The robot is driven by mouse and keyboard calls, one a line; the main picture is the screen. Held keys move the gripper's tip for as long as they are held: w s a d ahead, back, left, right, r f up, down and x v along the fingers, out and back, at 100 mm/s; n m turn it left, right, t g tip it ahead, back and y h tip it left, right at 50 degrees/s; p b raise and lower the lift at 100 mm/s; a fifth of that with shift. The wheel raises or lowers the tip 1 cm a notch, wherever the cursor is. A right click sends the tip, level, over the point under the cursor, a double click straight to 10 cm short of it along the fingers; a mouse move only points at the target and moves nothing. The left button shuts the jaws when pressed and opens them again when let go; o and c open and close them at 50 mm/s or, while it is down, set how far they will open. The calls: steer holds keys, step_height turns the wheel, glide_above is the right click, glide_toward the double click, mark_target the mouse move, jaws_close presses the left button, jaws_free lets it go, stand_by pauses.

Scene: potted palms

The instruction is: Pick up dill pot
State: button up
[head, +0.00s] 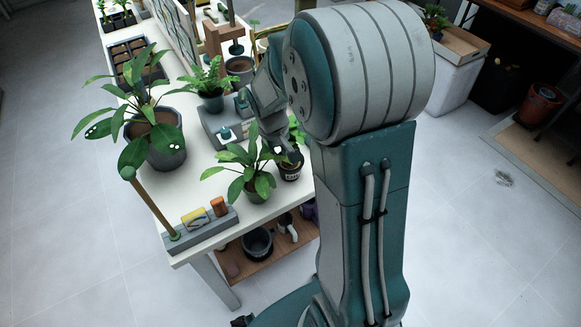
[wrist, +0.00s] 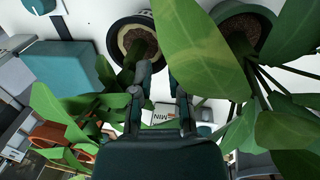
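My gripper (wrist: 163,82) is open, with its two fingers apart and nothing clearly held between them. In the head view my gripper (head: 280,148) is low over the table, largely hidden by my arm, right at a small dark pot (head: 290,171) with a pale label. A dark pot with a pale inner rim (wrist: 122,38) lies just ahead of the fingers in the wrist view. A white label (wrist: 165,115) with letters like "MIN" shows between the fingers. I cannot tell for sure which pot is the dill; leaves hide much.
A broad-leaved plant in a green pot (head: 258,188) stands close left of my gripper. A large grey pot (head: 167,153), a fern (head: 208,82) and a grey tool block (head: 203,231) share the white table. Large leaves (wrist: 204,48) crowd the wrist view. A lower shelf holds a black pot (head: 257,245).

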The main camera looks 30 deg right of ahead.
mark_target(279, 166)
steer(key=f, duration=0.5)
steer(key=shift+w+a, duration=0.35)
steer(key=shift+w, duration=0.05)
steer(key=shift+d+f, duration=0.1)
steer(key=shift+f, duration=0.1)
steer(key=shift+d, duration=0.3)
jaws_close()
steer(key=shift+a, duration=0.1)
